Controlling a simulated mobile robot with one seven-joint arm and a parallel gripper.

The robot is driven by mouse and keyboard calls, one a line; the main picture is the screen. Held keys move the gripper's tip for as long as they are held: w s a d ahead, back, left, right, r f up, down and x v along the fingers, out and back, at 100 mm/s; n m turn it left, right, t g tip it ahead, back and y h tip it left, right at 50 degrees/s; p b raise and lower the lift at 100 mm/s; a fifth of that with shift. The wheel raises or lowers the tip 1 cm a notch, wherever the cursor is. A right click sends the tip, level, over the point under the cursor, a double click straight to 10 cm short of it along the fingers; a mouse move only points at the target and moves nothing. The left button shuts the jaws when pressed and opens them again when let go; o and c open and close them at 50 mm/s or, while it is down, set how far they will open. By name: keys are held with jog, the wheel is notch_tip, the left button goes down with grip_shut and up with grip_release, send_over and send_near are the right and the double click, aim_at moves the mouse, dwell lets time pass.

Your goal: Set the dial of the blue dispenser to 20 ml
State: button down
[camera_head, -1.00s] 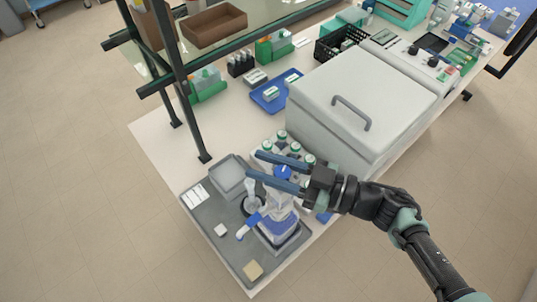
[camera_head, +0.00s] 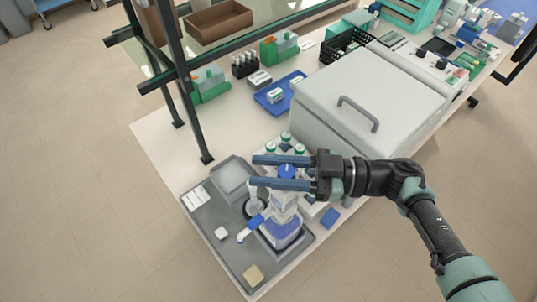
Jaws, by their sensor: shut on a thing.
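The blue dispenser (camera_head: 281,231) stands upright on the grey tray, a clear bottle with a blue band and a blue spout arm pointing to the lower left. Its blue dial (camera_head: 287,171) at the top shows between the two long blue fingers of my gripper (camera_head: 252,171). The gripper reaches in from the right, level, and is shut on the dial. The near finger covers part of the dispenser's neck. The dial's scale and setting are too small to read.
The grey tray (camera_head: 225,252) also holds a pale basin (camera_head: 232,178), a white block (camera_head: 221,233) and a tan block (camera_head: 253,273). Green-capped bottles (camera_head: 285,138) stand just behind my gripper. A large grey lidded box (camera_head: 365,95) stands behind right. A shelf post (camera_head: 190,110) rises at the left.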

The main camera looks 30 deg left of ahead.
jog(key=c, duration=0.5)
grip_release()
jog(key=b+v, duration=0.6)
jog(key=v, duration=0.7)
